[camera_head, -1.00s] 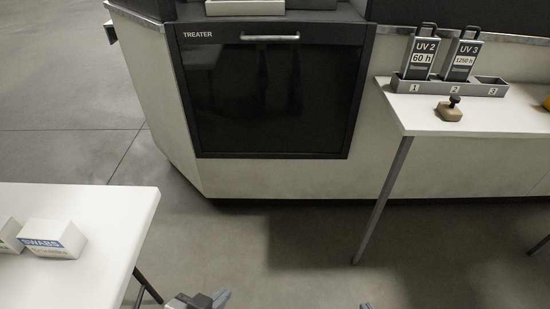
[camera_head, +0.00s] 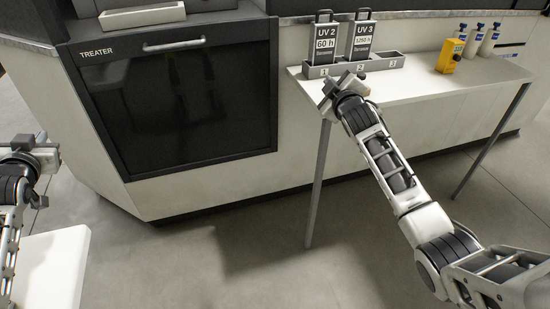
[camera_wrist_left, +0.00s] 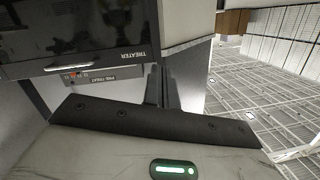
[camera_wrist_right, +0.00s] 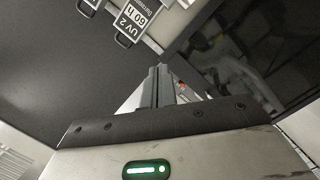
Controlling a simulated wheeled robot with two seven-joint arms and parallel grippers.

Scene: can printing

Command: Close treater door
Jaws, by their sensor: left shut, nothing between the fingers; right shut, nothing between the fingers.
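In the left wrist view the dark treater front (camera_wrist_left: 85,22) and handle (camera_wrist_left: 85,64) show upside down. My left gripper (camera_head: 38,150) is shut and empty at the far left, apart from the door; its fingers show in the left wrist view (camera_wrist_left: 160,72). My right gripper (camera_head: 333,90) is shut and empty, right of the door, over the side table's left end; its fingers also show (camera_wrist_right: 162,72).
A side table (camera_head: 430,90) at the right holds a grey rack (camera_head: 375,64), two UV cases (camera_head: 325,42), a yellow device (camera_head: 449,55) and white bottles (camera_head: 475,40). A white table (camera_head: 50,265) is at lower left. Floor before the door is free.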

